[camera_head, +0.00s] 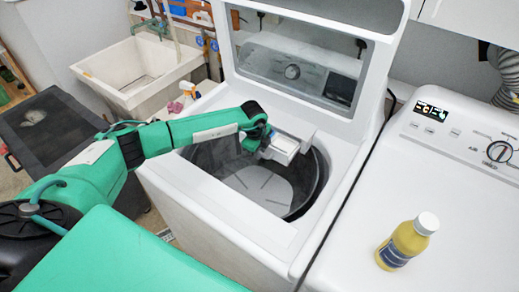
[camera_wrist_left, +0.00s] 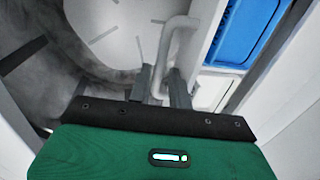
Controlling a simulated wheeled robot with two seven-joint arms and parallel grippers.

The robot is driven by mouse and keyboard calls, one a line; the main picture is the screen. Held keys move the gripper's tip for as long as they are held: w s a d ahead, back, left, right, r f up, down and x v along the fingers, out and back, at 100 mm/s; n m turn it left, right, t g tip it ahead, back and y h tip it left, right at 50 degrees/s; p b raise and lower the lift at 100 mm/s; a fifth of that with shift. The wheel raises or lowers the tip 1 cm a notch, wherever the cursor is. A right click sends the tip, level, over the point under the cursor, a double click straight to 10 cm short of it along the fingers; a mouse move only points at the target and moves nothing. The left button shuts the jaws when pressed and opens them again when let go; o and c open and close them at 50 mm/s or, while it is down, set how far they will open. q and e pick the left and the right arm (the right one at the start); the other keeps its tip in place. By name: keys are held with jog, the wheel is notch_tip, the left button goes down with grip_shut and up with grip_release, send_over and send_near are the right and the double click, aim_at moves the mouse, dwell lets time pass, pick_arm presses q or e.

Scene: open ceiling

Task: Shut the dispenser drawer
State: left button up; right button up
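The dispenser drawer (camera_head: 285,146) is a white box standing out over the open drum of the white top-load washer (camera_head: 225,195). In the left wrist view the drawer shows blue (camera_wrist_left: 240,30) and white compartments, with a curved white handle (camera_wrist_left: 178,30) on its side. My left gripper (camera_head: 264,139) is at the drawer's left side, over the drum. In the wrist view its two dark fingers (camera_wrist_left: 163,87) stand close on either side of the handle's lower part and look shut on it. The exact contact is partly hidden. My right gripper is not in view.
The washer's raised lid (camera_head: 310,25) stands behind the drawer. A second white machine (camera_head: 455,190) at right carries a yellow bottle (camera_head: 405,242). A utility sink (camera_head: 135,75) is at back left, and a spray bottle (camera_head: 188,92) stands near the washer's left side.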

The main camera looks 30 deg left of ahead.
aim_at(273, 136)
pick_arm(q)
grip_shut()
jog(key=shift+w+d+f+b, duration=0.1)
jog(key=shift+w+f+b, duration=0.05)
jog(key=shift+w+b, duration=0.4)
jog(key=w+b, duration=0.1)
jog(key=w, duration=0.1)
jog(key=w+b, duration=0.2)
jog(key=w+d+b, duration=0.1)
jog(key=w+b, duration=0.1)
jog(key=shift+w, duration=0.15)
jog(key=shift+w+b, duration=0.5)
jog(key=shift+w, duration=0.05)
jog(key=shift+r, duration=0.35)
jog(key=shift+w, duration=0.1)
grip_release()
jog(key=shift+w+f, duration=0.1)
